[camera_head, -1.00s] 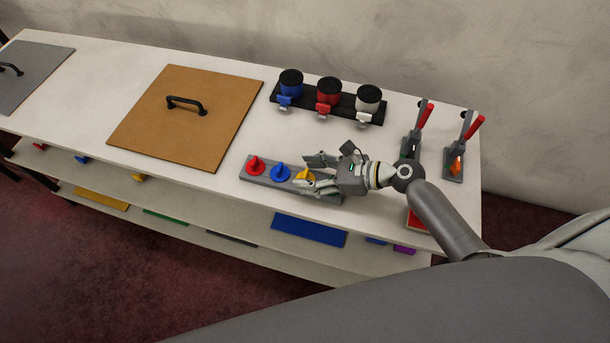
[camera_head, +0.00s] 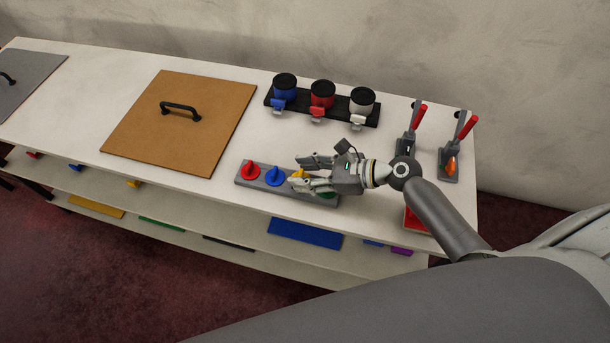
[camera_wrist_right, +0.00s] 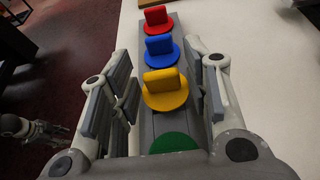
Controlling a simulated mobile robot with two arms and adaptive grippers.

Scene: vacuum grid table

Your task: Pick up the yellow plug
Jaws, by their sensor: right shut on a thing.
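The yellow plug (camera_head: 298,174) sits third in a grey strip holder (camera_head: 245,182), between a blue plug (camera_head: 274,176) and a green plug (camera_head: 327,195). A red plug (camera_head: 251,171) stands at the left end. My right gripper (camera_head: 297,172) reaches in from the right, low over the strip, shut on the yellow plug. In the right wrist view, the yellow plug (camera_wrist_right: 165,88) shows upright between the fingers, with its round base at the strip; the contact itself is hard to see. The green plug is partly hidden by the gripper. A grey jointed part (camera_wrist_right: 35,130), probably my left gripper, hangs over the floor.
A black rack (camera_head: 340,110) with blue, red and white lidded cups stands behind the strip. Two red-handled clamps (camera_head: 455,150) stand at the right. A brown board (camera_head: 180,120) with a black handle lies left. A lower shelf (camera_head: 185,220) holds coloured plates.

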